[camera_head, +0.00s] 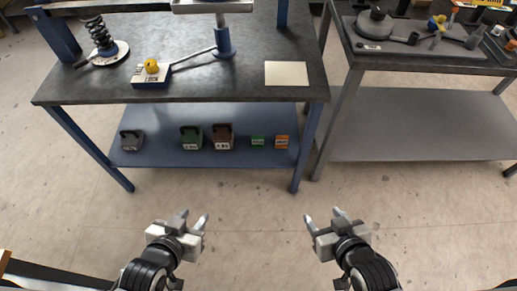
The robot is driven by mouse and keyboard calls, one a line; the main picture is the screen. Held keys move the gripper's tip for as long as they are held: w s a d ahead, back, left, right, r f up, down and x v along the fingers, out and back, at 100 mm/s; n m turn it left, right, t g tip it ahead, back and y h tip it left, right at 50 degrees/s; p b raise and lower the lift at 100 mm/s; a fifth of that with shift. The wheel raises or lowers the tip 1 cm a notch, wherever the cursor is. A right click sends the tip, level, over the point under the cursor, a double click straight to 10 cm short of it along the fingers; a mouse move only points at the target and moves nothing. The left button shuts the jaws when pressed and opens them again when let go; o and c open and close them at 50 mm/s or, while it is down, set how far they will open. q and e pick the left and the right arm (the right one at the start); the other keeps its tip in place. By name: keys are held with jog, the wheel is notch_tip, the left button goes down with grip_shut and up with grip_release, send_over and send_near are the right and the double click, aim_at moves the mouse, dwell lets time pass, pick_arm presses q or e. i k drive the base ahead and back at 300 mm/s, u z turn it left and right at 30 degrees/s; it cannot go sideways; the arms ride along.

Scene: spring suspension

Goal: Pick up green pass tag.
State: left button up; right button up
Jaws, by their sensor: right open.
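A small green tag (257,141) lies on the blue lower shelf of the left workbench, toward the shelf's right part. An orange tag (281,142) lies just right of it. My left gripper (195,219) is open and empty over the floor in front of the bench. My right gripper (322,218) is open and empty, also over the floor, to the right of the left one. Both grippers are well apart from the tags.
The tabletop (215,85) overhangs the shelf. Legs (308,148) stand at its front corners. A second bench (425,125) stands right. The floor between is clear.

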aim_at(257, 141)
jog(key=z, duration=0.8)
jog(key=k, duration=0.6)
jog(key=u, duration=1.3)
jog(key=i, duration=0.5)
jog(key=z, duration=0.05)
